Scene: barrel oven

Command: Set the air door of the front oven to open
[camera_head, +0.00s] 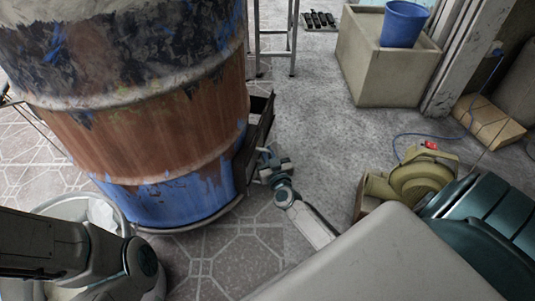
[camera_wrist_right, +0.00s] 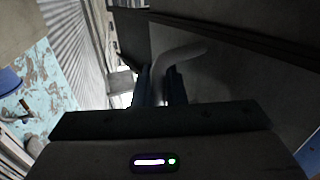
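The front oven (camera_head: 150,130) is a rusty, blue-painted barrel at the left of the head view. Its air door (camera_head: 262,122) shows as a dark panel low on the barrel's right side, standing out from the wall. My right gripper (camera_head: 262,167) is at this door, low by the floor. In the right wrist view, a curved grey handle (camera_wrist_right: 183,54) runs down between the two dark fingers of my right gripper (camera_wrist_right: 161,88), which are close on either side of it. A dark panel (camera_wrist_right: 235,80) lies behind the handle. My left gripper is outside the head view.
A bin with a white liner (camera_head: 100,213) stands left of the barrel's foot, by my left arm. A yellow-green blower (camera_head: 415,180) is on the right. A concrete box (camera_head: 375,75) bears a blue bucket (camera_head: 403,24).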

